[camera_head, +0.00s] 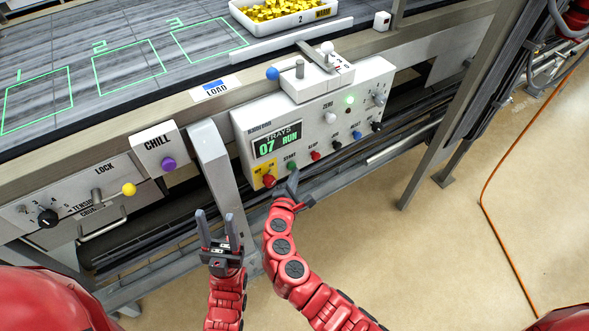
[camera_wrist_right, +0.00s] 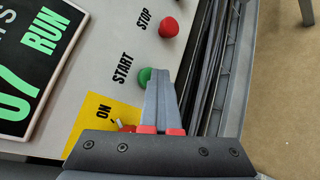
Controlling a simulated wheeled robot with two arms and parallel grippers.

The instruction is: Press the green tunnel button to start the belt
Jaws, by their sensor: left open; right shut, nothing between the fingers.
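The green START button (camera_head: 291,166) is on the lower front of the white control panel (camera_head: 357,87). It also shows in the right wrist view (camera_wrist_right: 146,74), partly covered by my fingertips. My right gripper (camera_head: 293,177) is shut and empty, its tips right at the button. In the right wrist view its closed grey fingers (camera_wrist_right: 161,77) overlap the button's edge; I cannot tell whether they touch it. My left gripper (camera_head: 215,215) is open and empty, in front of the grey post below the LOAD label. The panel display (camera_head: 277,142) reads TRAYS 07 RUN.
A red STOP button (camera_wrist_right: 168,27) sits beside the green one. A red switch (camera_head: 269,181) on a yellow ON plate is on the other side. The grey post (camera_head: 214,165) stands left of the panel. A white tray (camera_head: 291,22) of yellow pieces rests above. Floor is open at right.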

